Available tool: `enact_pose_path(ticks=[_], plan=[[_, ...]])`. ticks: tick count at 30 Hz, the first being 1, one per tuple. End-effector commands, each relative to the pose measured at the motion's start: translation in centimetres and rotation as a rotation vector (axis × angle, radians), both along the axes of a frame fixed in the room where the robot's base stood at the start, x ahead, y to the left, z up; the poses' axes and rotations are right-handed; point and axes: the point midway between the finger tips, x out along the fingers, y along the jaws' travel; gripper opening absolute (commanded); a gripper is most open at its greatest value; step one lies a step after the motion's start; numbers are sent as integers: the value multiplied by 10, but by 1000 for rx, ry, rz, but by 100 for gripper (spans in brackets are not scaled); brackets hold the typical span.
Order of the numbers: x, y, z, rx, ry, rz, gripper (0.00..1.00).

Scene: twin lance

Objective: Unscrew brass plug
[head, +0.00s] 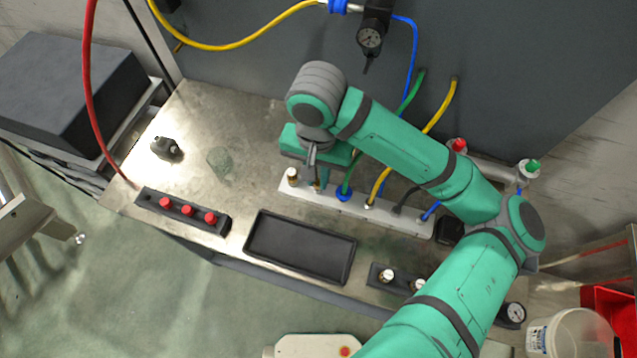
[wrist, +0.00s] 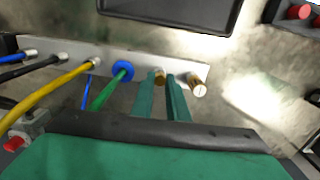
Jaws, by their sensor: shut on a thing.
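My gripper (head: 314,176) is over the left part of the pale manifold bar (head: 405,217). In the wrist view its two green fingers are on either side of a brass plug (wrist: 160,77) and are shut on it. The plug is at the bar, partly hidden by the fingers; I cannot tell how far it is threaded in. A second brass plug (wrist: 197,90) stands apart at the bar's end, outside the fingers. It also shows in the head view (head: 292,177).
A blue fitting with a green hose (wrist: 122,70) is close beside the gripped plug. Yellow (head: 375,188) and other hoses follow along the bar. An empty black tray (head: 300,247) lies in front, with a red-capped rack (head: 182,211) to its left.

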Motion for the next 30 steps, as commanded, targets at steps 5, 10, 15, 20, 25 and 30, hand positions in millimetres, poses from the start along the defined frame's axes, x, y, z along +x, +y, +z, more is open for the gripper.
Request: enact_pose_path(ticks=[5, 10, 15, 20, 25, 30], plan=[[4, 1, 2, 6, -13, 196, 0], [4, 1, 2, 5, -14, 394, 0], [4, 1, 2, 5, -14, 592, 0], [4, 1, 2, 4, -14, 778, 0], [4, 0, 2, 2, -14, 975, 0], [4, 0, 3, 2, -14, 1173, 0]])
